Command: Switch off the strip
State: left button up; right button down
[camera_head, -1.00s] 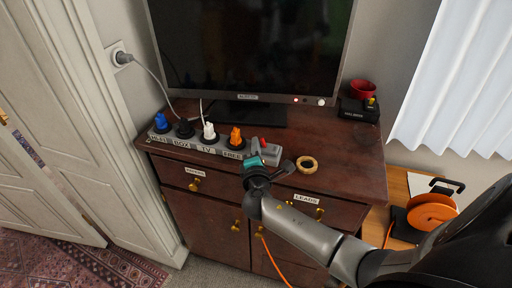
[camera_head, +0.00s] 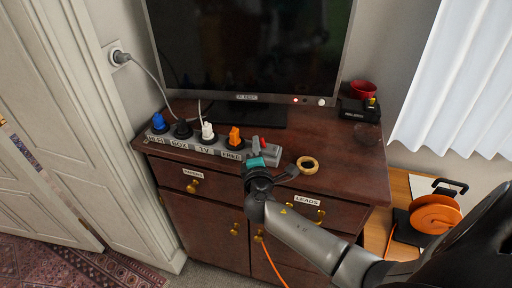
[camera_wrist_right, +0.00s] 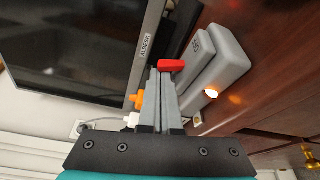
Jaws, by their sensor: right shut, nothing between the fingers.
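The grey power strip (camera_head: 215,148) lies along the front of the dresser top, with blue, black, white and orange plugs in it. A red switch piece (camera_head: 262,143) shows at the strip's right end and in the wrist view (camera_wrist_right: 170,65), right at my fingertips. My right gripper (camera_head: 256,145) is shut and empty, its fingers pointing at the red piece. I cannot tell whether they touch it. My left gripper is not in view.
A monitor (camera_head: 250,50) stands behind the strip. A tan ring (camera_head: 307,165) lies just right of my gripper. A red bowl (camera_head: 363,90) and a dark box (camera_head: 360,110) are at the back right. An orange cable reel (camera_head: 436,213) stands on the lower table at right.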

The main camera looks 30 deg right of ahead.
jog(key=m+b, duration=0.1)
jog(key=b, duration=0.2)
jog(key=m+t+b, duration=0.1)
jog(key=m+b, duration=0.1)
jog(key=b, duration=0.1)
jog(key=s+d+m+b, duration=0.1)
jog(key=m+b, duration=0.1)
jog(key=b, duration=0.1)
jog(key=shift+t+h+b, duration=0.3)
jog(key=shift+h+b, duration=0.05)
jog(key=shift+h, duration=0.05)
jog(key=shift+s+m, duration=0.1)
jog(key=shift+m, duration=0.2)
jog(key=shift+r, duration=0.3)
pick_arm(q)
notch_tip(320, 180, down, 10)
